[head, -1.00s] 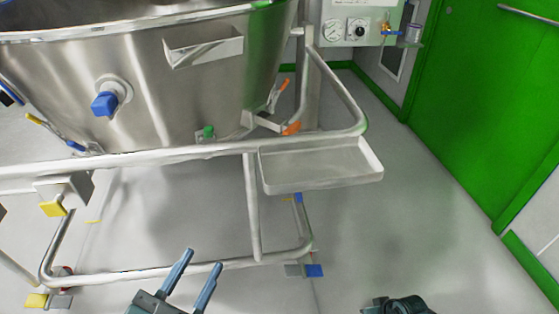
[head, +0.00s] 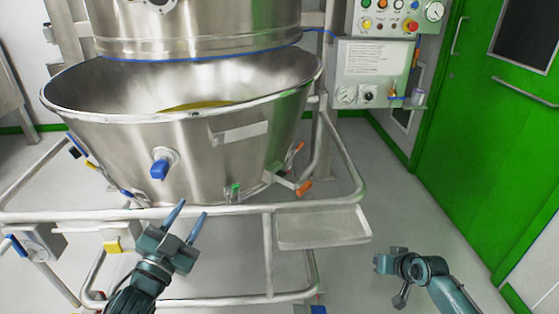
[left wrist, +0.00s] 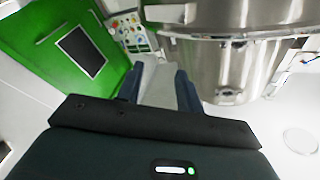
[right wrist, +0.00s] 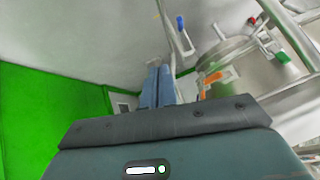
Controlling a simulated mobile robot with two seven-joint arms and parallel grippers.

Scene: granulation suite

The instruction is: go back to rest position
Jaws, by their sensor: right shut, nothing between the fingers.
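My left gripper (head: 188,218) is in front of the steel bowl's cart in the head view, its two blue fingers apart with nothing between them. In the left wrist view the fingers (left wrist: 158,88) are also spread and empty. My right gripper (head: 386,263) is at the lower right of the head view, over bare floor and apart from the cart. In the right wrist view its fingers (right wrist: 158,86) are together with nothing held.
A large steel bowl (head: 185,135) with yellowish material inside stands on a tubular cart frame (head: 80,215). A small empty tray (head: 322,228) juts from the frame between my grippers. A control panel (head: 400,18) and a green door (head: 480,150) are behind. Floor at right is clear.

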